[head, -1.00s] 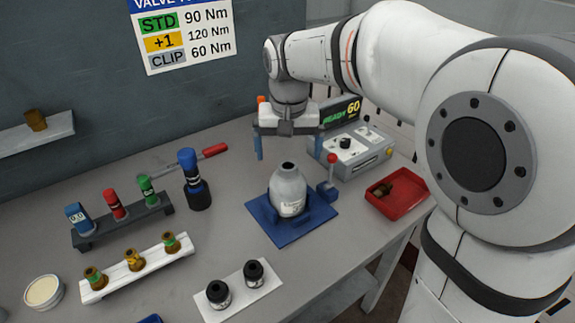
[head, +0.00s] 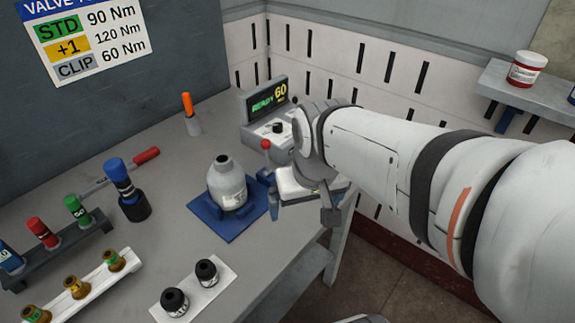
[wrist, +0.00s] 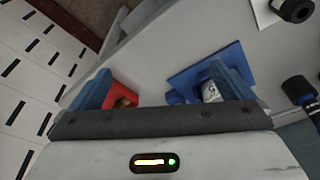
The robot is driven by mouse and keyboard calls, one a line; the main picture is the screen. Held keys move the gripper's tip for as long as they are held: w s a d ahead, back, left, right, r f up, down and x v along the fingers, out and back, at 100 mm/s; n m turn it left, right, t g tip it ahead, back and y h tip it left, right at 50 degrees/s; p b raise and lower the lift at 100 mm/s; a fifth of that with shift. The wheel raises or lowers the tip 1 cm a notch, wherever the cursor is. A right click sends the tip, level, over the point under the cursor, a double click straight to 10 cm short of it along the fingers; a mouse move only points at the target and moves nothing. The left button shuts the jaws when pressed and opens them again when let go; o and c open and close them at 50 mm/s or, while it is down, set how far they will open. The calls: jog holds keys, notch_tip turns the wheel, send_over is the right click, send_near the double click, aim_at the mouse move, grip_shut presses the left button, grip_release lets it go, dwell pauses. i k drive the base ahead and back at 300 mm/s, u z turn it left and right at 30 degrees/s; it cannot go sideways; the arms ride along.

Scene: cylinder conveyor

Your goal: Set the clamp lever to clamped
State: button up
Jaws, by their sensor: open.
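The clamp lever (head: 265,146) has a red knob on a thin stem. It stands roughly upright on a blue block at the right side of the blue clamp base (head: 212,219). A grey cylinder bottle (head: 227,184) stands upright in that clamp; part of it shows in the wrist view (wrist: 211,92). My gripper (head: 302,207) is open and empty, to the right of the lever and apart from it, above the table's right edge. In the wrist view its blue fingers (wrist: 165,86) are spread wide. The lever's red knob is not clear in that view.
A console (head: 265,125) reading READY 60 stands behind the clamp. A red tray (wrist: 123,87) lies under my gripper, mostly hidden in the head view. Black caps (head: 206,270) on a white plate, sockets and a blue-topped tool (head: 125,185) stand left and in front.

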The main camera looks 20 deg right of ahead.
aim_at(265, 144)
jog(key=u, duration=0.75)
jog(key=k, duration=1.05)
jog(key=z, duration=0.7)
jog(key=i, duration=1)
jog(key=z, duration=0.05)
